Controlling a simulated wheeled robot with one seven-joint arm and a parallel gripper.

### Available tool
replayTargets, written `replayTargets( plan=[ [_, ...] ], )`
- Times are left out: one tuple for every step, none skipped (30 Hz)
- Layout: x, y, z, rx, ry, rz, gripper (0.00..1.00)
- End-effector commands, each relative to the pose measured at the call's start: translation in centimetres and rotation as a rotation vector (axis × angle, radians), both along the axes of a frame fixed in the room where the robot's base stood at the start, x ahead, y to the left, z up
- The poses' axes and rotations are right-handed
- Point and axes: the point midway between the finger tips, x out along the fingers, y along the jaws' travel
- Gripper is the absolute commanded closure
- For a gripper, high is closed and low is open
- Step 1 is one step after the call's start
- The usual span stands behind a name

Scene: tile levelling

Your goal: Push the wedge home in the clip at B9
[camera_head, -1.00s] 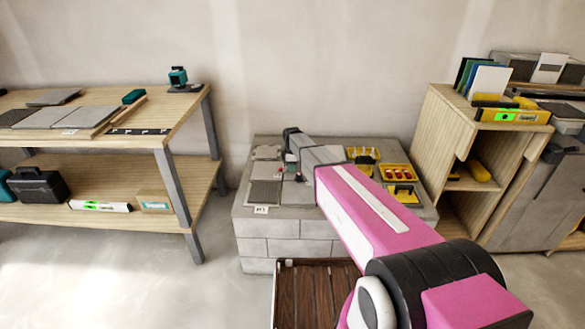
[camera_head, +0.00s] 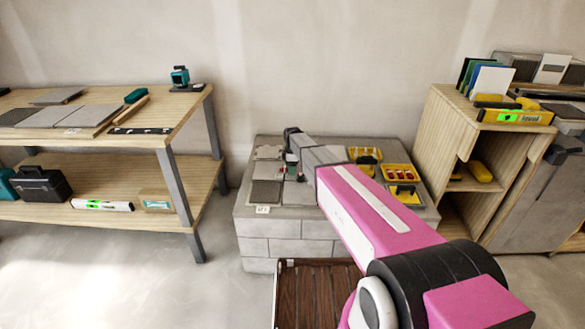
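A grey block-built stand (camera_head: 285,226) in the middle carries several grey tiles (camera_head: 264,192) on its top. Small red and dark bits (camera_head: 299,177) show between the tiles, too small to tell as clips or wedges. I cannot make out which one is at B9. My pink arm reaches over the stand from the lower right. My gripper (camera_head: 291,172) is low over the tiles at its far end, small and partly hidden by my wrist. I cannot tell whether its fingers are open or shut, or whether it touches a wedge.
Yellow trays (camera_head: 400,172) with small parts sit on the stand's right side. A small label (camera_head: 262,210) is at its front left. A wooden workbench (camera_head: 184,112) stands left, a wooden cabinet (camera_head: 437,133) right. A brown slatted piece (camera_head: 318,292) lies in front. Floor is free at left.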

Motion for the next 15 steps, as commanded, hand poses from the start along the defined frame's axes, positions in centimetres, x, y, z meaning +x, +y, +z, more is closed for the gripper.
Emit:
replayTargets(
  plan=[
    [0.0,0.0,0.0,0.0,0.0,0.0,0.48],
    [0.0,0.0,0.0,-0.001,0.0,0.0,0.48],
    [0.0,0.0,0.0,-0.001,0.0,0.0,0.48],
    [0.0,0.0,0.0,-0.001,0.0,0.0,0.48],
    [0.0,0.0,0.0,-0.001,0.0,0.0,0.48],
    [0.0,0.0,0.0,-0.001,0.0,0.0,0.48],
    [0.0,0.0,0.0,-0.001,0.0,0.0,0.48],
    [0.0,0.0,0.0,-0.001,0.0,0.0,0.48],
    [0.0,-0.1,0.2,-0.001,0.0,0.0,0.48],
    [0.0,-0.1,0.3,-0.001,0.0,0.0,0.48],
    [0.0,-0.1,0.6,-0.001,-0.001,0.0,0.48],
    [0.0,-0.1,1.0,-0.001,-0.001,0.0,0.48],
    [0.0,-0.1,1.4,-0.001,-0.002,0.0,0.48],
    [0.0,-0.1,1.8,-0.001,-0.002,0.0,0.48],
    [0.0,-0.1,2.5,-0.001,-0.002,0.0,0.48]
  ],
)
